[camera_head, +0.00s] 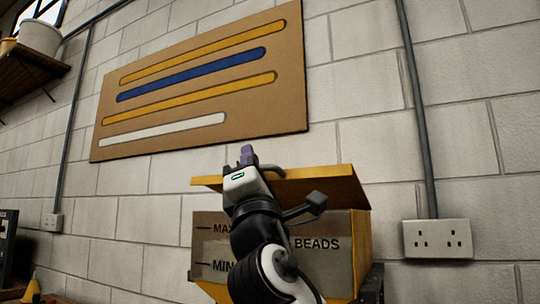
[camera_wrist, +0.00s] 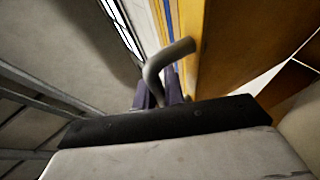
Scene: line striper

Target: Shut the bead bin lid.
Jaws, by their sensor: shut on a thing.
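The bead bin (camera_head: 335,268) is a yellow box with a translucent front marked BEADS, MAX and MIN, standing against the wall. Its yellow lid (camera_head: 325,188) is above the box and looks tilted up, not flat on the rim. My arm hides part of the lid and the bin front. My gripper (camera_head: 247,155) is at the lid, its purple fingers shut on the grey bent handle. In the wrist view the handle (camera_wrist: 165,62) runs between the fingers (camera_wrist: 160,90). The yellow lid panel (camera_wrist: 205,50) is just right of it there.
A brown board (camera_head: 240,90) with yellow, blue and white stripes hangs on the block wall above the bin. A socket (camera_head: 437,239) with a conduit is right of the bin. A shelf with a white pot (camera_head: 40,38) is at the upper left.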

